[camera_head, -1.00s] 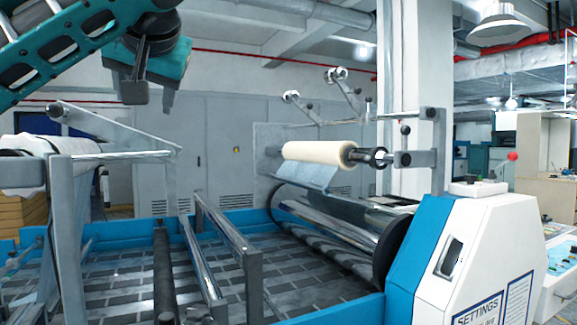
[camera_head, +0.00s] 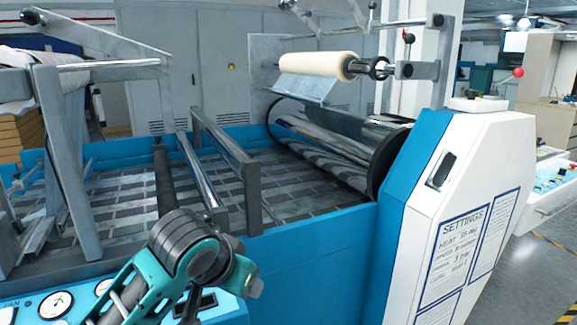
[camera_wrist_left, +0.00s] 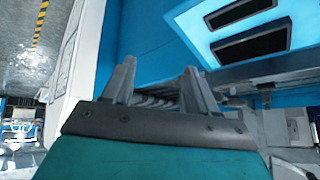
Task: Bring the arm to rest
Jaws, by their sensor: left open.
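My left gripper (camera_wrist_left: 158,85) is open in the left wrist view, its two grey fingers apart with nothing held between them. Blue and white machine panels fill the view beyond the fingers. In the head view my teal left arm reaches in at the bottom, left of centre, in front of the laminating machine's blue side (camera_head: 310,270). The fingertips are hard to make out there. My right gripper is in neither view.
A cream film roll (camera_head: 318,65) sits on a shaft above the shiny rollers. A white end housing (camera_head: 460,190) with a settings sheet stands at the right. A panel with gauges (camera_head: 56,303) is beside my arm. Open floor (camera_head: 535,250) shows at the far right.

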